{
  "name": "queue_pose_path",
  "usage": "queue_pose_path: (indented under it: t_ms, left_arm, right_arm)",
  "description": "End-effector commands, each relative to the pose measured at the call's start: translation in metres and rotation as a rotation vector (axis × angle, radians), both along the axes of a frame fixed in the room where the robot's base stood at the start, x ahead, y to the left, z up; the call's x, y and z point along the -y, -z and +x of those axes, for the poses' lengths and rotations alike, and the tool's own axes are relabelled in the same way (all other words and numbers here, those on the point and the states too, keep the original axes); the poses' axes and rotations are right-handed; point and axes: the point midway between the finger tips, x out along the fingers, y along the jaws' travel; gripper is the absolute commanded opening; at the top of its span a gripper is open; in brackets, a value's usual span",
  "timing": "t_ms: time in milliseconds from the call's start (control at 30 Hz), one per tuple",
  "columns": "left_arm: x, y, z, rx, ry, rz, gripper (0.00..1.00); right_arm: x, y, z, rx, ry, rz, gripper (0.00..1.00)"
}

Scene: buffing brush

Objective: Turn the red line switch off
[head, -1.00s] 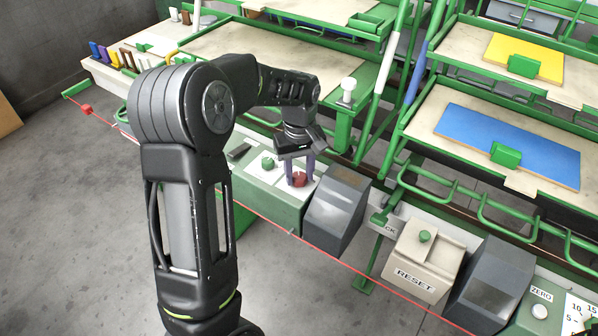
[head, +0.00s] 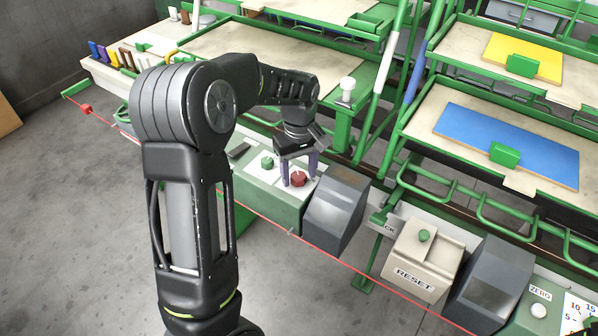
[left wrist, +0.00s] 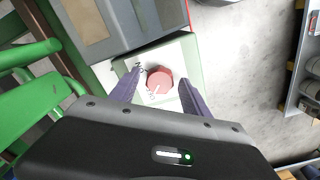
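The red line switch (head: 298,180) is a round red knob on a white plate on top of a green control box. In the left wrist view the red knob (left wrist: 160,80) shows a white mark pointing down and slightly left, toward lettering too small to read. My left gripper (head: 299,180) is open. Its two purple fingers stand on either side of the knob with visible gaps, apart from it in the left wrist view (left wrist: 160,92). My right gripper is not in view.
A green knob (head: 267,162) sits beside the red one on the same box. A dark grey sloped box (head: 337,212) stands close on the right. A beige RESET box (head: 422,258) is further right. A red line (head: 262,217) runs along the front of the boxes.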

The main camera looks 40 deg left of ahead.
Motion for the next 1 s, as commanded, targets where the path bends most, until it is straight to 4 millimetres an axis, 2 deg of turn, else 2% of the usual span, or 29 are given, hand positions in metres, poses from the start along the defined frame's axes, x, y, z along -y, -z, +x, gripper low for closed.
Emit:
queue_pose_path:
  t_ms: [367, 467, 800, 1000]
  left_arm:
    - [0.000, -0.004, 0.000, 0.000, 0.002, 0.000, 0.59]
    - [0.000, -0.014, 0.000, 0.002, 0.001, 0.000, 0.59]
    - [0.000, -0.067, 0.001, 0.003, 0.001, 0.001, 0.59]
    - [0.000, -0.078, 0.000, 0.000, 0.001, -0.001, 0.59]
  right_arm:
    - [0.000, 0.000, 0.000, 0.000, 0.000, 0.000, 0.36]
    - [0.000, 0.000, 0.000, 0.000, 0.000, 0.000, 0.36]
    - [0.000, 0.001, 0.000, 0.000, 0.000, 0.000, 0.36]
    - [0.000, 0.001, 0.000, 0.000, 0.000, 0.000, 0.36]
